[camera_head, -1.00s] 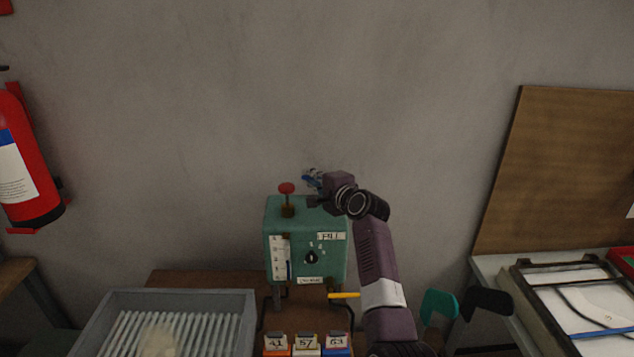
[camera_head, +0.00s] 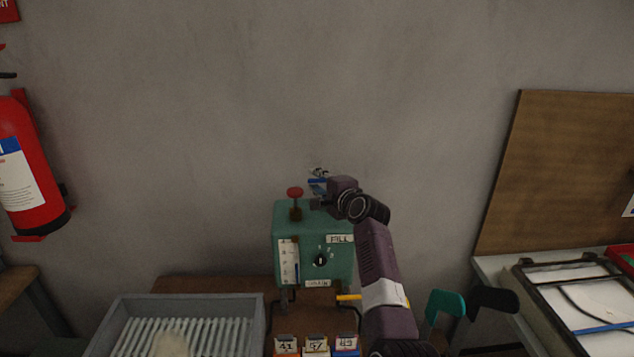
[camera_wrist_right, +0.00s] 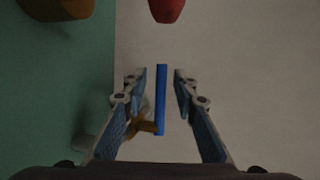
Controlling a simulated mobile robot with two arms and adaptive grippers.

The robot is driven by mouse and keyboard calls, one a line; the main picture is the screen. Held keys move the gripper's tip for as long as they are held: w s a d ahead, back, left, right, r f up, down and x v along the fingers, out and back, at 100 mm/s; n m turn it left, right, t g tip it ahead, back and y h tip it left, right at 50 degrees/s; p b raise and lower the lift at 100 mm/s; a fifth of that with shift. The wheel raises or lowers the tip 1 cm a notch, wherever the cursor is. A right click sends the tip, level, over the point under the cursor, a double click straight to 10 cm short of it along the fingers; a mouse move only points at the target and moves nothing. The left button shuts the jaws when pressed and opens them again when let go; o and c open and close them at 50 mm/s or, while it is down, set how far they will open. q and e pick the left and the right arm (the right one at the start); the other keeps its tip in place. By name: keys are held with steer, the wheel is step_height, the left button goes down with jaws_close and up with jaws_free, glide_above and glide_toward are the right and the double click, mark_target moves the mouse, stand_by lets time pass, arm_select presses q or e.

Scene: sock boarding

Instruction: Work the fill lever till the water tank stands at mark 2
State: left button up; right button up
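The green water tank (camera_head: 283,222) stands against the wall, with a FILL label on its front and a white gauge strip (camera_head: 288,258) at its left. A dark blue column shows low on the gauge; its exact mark is too small to read. A blue handle (camera_wrist_right: 161,100) on a brown arm sits beside the tank, likely the fill lever. My right gripper (camera_wrist_right: 160,74) is open with its fingers on either side of the blue handle, gaps showing on both sides. In the head view, my right gripper (camera_head: 319,185) is at the tank's top. My left gripper is out of view.
A red knob (camera_head: 295,192) stands on the tank top. A yellow handle (camera_head: 348,297) is low at its right. A grey ribbed tray (camera_head: 258,310) and several numbered cards (camera_head: 316,345) lie in front. A fire extinguisher (camera_head: 30,175) hangs left; frames lie on the right table.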

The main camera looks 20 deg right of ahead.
steer(key=s, duration=0.4)
steer(key=s+d+r, duration=0.1)
steer(key=s, duration=0.3)
steer(key=s+r, duration=0.1)
steer(key=s, duration=0.2)
steer(key=shift+s+d+r, duration=0.1)
steer(key=shift+s+d, duration=0.05)
steer(key=shift+s, duration=0.25)
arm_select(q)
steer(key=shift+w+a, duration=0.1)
